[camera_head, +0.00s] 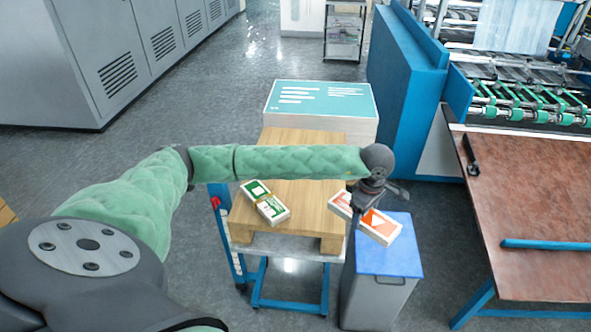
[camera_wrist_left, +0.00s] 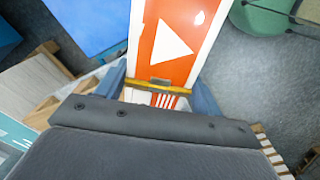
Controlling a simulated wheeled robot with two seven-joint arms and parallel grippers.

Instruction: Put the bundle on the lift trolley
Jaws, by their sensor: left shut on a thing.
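An orange and white bundle (camera_head: 380,226) with a white triangle is held in my left gripper (camera_head: 368,200). In the left wrist view the bundle (camera_wrist_left: 178,45) sits between the two fingers, with a yellow band across it. It is above the gap between the lift trolley and a grey bin. The lift trolley (camera_head: 291,304) has a blue frame and carries a wooden pallet (camera_head: 310,222). A green and white bundle (camera_head: 273,209) lies on the pallet's left side. My left forearm hides part of the pallet. My right gripper is not in view.
The grey bin (camera_head: 376,298) with a blue top (camera_head: 388,246) stands right of the trolley. A white stack with a teal top (camera_head: 320,98) is behind the pallet. A brown table (camera_head: 530,215) and a blue machine are at right. Bare pallet surface shows right of the green bundle.

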